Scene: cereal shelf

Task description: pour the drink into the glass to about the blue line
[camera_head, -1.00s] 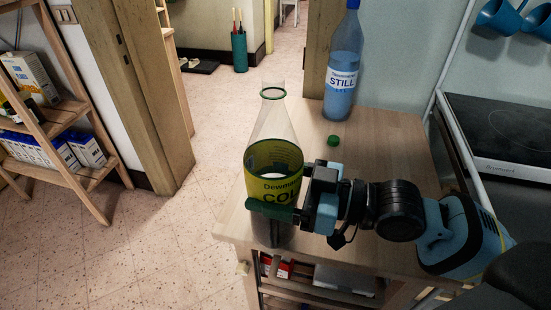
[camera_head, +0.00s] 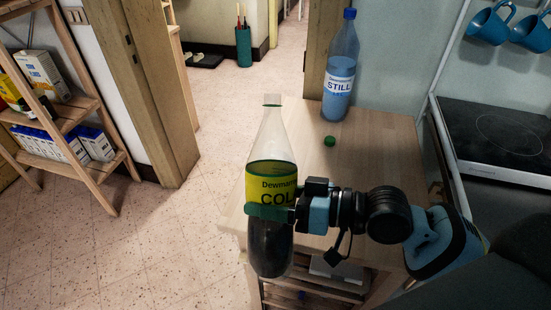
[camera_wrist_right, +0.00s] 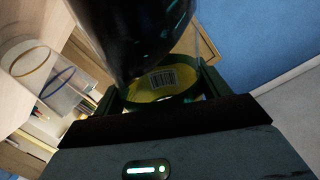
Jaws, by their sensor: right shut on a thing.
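My right gripper (camera_head: 268,209) is shut around the cola bottle (camera_head: 271,178), a clear bottle with a yellow-green label and dark drink in its lower part. It holds the bottle nearly upright over the table's front left corner; its neck is open. In the right wrist view the dark lower bottle (camera_wrist_right: 145,30) fills the top middle, between the green fingers. The glass (camera_wrist_right: 50,80), clear with a blue line around it, shows at left in that view, apart from the bottle. I cannot make out the glass in the head view. My left gripper is not in view.
The wooden table (camera_head: 380,150) carries a green cap (camera_head: 330,141) and a blue STILL water bottle (camera_head: 341,70) at the back. A black cooktop (camera_head: 495,135) is at right, with blue mugs (camera_head: 490,24) above. A shelf with boxes (camera_head: 60,125) stands at left.

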